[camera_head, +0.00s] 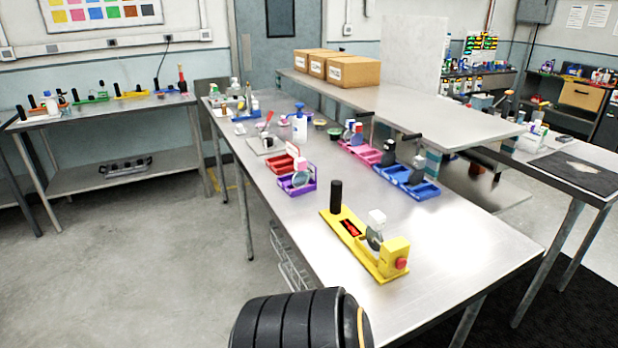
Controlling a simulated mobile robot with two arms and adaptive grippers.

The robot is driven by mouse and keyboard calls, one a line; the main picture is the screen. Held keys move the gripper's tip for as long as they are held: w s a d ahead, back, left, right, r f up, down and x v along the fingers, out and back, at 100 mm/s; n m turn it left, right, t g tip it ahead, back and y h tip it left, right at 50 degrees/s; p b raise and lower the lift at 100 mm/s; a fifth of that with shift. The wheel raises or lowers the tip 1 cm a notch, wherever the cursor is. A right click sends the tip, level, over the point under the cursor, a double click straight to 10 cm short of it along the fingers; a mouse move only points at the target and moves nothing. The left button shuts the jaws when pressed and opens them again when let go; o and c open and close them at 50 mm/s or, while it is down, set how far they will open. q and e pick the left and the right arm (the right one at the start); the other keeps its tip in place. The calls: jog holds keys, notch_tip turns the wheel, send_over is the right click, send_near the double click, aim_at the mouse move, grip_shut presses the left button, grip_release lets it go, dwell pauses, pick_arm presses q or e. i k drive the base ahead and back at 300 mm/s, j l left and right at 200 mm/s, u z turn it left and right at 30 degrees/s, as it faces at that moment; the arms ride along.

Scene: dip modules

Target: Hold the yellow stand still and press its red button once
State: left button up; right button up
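The yellow stand (387,270) sits on the metal table near its front edge. It is a long yellow base with a black upright handle (336,196) at its left end. A small dark panel with red markings (350,228) lies in its middle, and a clear round piece with a white top (376,225) stands beside the block. The red button (401,263) is on the yellow block at the right end. No gripper fingers show; only a black rounded part of mine is at the bottom, apart from the stand.
Blue trays (422,193), a pink tray (362,152) and a purple tray (297,188) stand farther back on the table (470,250). A raised shelf (440,108) with cardboard boxes (352,71) runs along the right. The tabletop right of the stand is clear.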

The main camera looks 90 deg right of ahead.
aim_at(400, 263)
jog(key=i+z, duration=0.25)
jog(key=z, duration=0.2)
jog(key=i+z, duration=0.25)
jog(key=z, duration=0.2)
jog(key=i+j+z, duration=0.1)
jog(key=z, duration=0.35)
jog(key=i+z, duration=0.2)
jog(key=z, duration=0.25)
jog(key=i+z, duration=0.15)
jog(key=z, duration=0.3)
jog(key=i+j+z, duration=0.1)
jog(key=z, duration=0.35)
jog(key=i+j+z, duration=0.2)
jog(key=z, duration=0.25)
jog(key=i+j+z, duration=0.15)
jog(key=z, duration=0.3)
